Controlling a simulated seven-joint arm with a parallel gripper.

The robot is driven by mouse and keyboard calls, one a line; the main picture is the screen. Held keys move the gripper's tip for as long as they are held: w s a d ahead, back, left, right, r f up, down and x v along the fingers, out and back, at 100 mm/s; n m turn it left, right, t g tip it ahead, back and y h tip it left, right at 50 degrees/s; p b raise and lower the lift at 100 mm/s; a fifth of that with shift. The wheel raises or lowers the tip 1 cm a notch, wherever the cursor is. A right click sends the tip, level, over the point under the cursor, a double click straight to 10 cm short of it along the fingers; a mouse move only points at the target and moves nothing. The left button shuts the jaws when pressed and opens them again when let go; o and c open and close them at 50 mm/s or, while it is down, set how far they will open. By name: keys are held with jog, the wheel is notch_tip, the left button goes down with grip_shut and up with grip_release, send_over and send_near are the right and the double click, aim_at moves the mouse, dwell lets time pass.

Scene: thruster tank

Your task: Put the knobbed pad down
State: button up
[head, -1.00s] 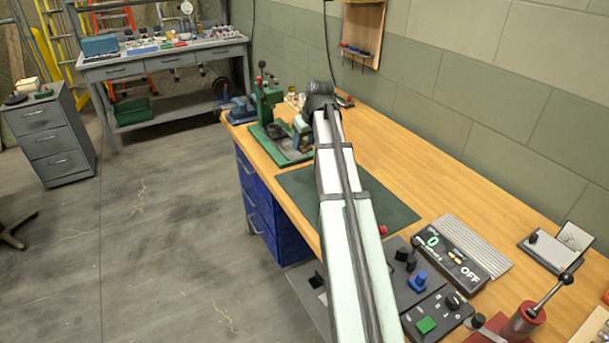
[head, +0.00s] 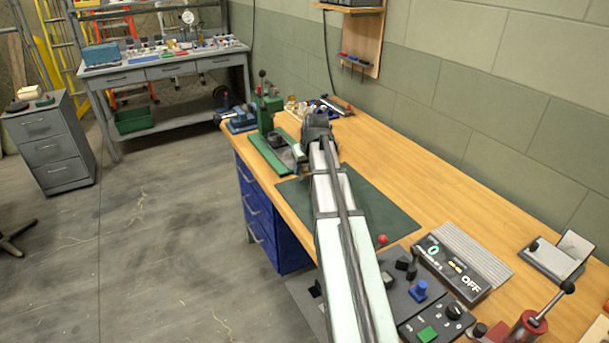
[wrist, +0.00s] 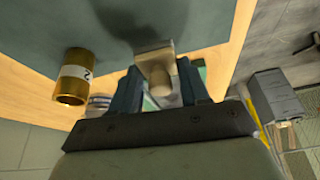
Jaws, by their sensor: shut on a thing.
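In the wrist view my gripper (wrist: 160,70) is shut on the knobbed pad (wrist: 152,58), a pale grey block with a tan knob between the dark blue fingers. A dark shadow lies on the green mat (wrist: 50,30) beside the pad. I cannot tell whether the pad touches anything below. In the head view the mat (head: 385,207) lies on the wooden bench, and my arm hides the gripper and pad.
A brass cylinder labelled 2 (wrist: 72,85) is left of my gripper in the wrist view. A green press (head: 266,115) stands beyond the mat. A control panel (head: 425,310) and display box (head: 455,268) are nearer. Bench right of the mat is clear.

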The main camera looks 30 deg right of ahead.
aim_at(306, 170)
jog(key=shift+f, duration=1.5)
jog(key=shift+f, duration=0.1)
jog(key=o, duration=1)
jog(key=v, duration=1.2)
jog(key=shift+w, duration=0.1)
